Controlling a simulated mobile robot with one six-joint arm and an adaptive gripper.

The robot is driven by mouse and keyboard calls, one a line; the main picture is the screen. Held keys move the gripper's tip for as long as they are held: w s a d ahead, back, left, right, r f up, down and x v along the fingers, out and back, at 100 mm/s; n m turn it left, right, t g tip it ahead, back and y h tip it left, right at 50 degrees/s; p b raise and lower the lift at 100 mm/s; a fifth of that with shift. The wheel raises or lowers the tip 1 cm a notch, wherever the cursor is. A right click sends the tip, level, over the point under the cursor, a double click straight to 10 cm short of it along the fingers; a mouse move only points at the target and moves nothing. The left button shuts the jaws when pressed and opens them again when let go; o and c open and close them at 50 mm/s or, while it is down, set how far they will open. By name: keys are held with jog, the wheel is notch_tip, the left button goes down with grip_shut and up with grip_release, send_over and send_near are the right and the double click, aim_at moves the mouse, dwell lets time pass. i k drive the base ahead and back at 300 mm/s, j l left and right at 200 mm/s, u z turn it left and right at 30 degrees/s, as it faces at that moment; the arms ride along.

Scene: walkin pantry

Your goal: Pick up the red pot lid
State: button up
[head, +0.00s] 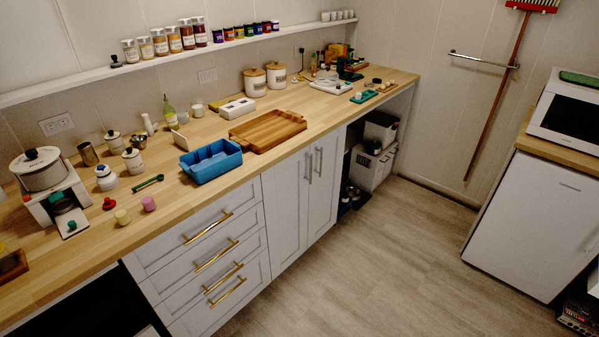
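A small red round piece with a knob, which looks like the red pot lid (109,204), lies on the wooden counter (215,128) at the left. It is near the counter's front edge, in front of a white jar with a blue top (106,179). Nothing covers it. A yellowish cylinder (122,217) and a pink cylinder (148,204) stand close on its right, apart from it. My gripper is not in view.
A white appliance with a pot (40,171) stands left of the red lid. A green utensil (147,183), a blue tray (209,164) and a wooden tray (262,136) lie to the right. Drawers (208,258) are below. The floor (390,260) is clear.

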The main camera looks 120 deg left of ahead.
aim_at(109, 203)
jog(key=u, duration=4.8)
